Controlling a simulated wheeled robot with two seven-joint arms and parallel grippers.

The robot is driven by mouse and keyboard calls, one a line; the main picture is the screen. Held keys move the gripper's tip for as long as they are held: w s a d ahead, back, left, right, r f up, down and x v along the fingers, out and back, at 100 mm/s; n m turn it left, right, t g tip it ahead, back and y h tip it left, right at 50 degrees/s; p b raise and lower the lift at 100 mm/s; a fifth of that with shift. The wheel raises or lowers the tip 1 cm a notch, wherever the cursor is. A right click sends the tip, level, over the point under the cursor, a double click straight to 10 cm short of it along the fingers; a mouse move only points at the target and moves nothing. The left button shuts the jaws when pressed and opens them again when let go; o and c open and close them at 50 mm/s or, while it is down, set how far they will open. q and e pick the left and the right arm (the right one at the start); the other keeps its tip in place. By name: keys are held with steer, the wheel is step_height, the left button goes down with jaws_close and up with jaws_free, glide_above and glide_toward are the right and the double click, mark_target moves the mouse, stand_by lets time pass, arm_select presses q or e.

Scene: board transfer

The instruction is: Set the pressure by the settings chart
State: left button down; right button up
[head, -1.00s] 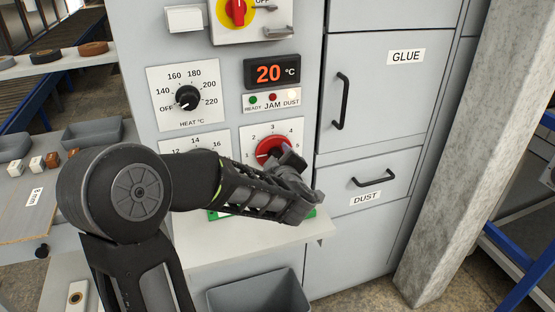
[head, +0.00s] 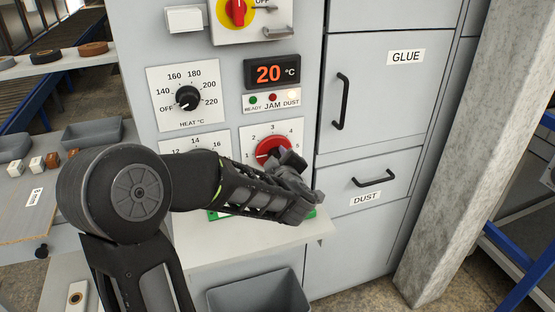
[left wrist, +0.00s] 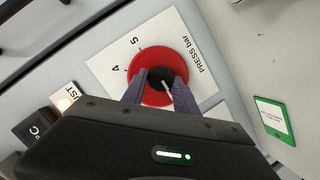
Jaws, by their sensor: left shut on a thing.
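The red pressure knob (head: 270,148) sits on a white dial plate on the grey machine front. In the left wrist view it is a red disc (left wrist: 144,64) with a black hub and a pale line; "PRESS bar", 4 and 5 are readable beside it. My left gripper (head: 284,160) is at the knob, and in the left wrist view its fingers (left wrist: 157,88) are shut on either side of the hub. The exact setting is unclear. A green-framed card (left wrist: 273,120), perhaps the settings chart, is too small to read. My right gripper is not in view.
The heat knob (head: 187,97) points near OFF, and the display (head: 272,73) reads 20 °C. The DUST lamp (head: 293,98) is lit. A ledge (head: 240,248) and a grey bin (head: 258,295) lie below the arm. The GLUE and DUST doors on the right are closed.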

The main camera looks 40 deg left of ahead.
arm_select(q)
steer(key=shift+r+m+p, duration=0.2)
steer(key=shift+m+p, duration=0.1)
steer(key=shift+p, duration=0.6)
steer(key=m+g+p, duration=0.1)
steer(key=m+p, duration=0.1)
steer(key=p, duration=0.2)
steer(key=m+g+y+p, duration=0.1)
steer(key=m+p, duration=0.1)
steer(key=p, duration=0.3)
steer(key=shift+w+d+r, duration=0.2)
steer(key=shift+f+m+g+y+p, duration=0.15)
steer(key=shift+m+g+y+p, duration=0.25)
steer(key=shift+m+p, duration=0.4)
steer(key=shift+f+p, duration=0.1)
steer(key=shift+p, duration=0.25)
steer(key=shift+f, duration=0.1)
steer(key=c, duration=0.9)
jaws_free()
steer(key=shift+c, duration=0.2)
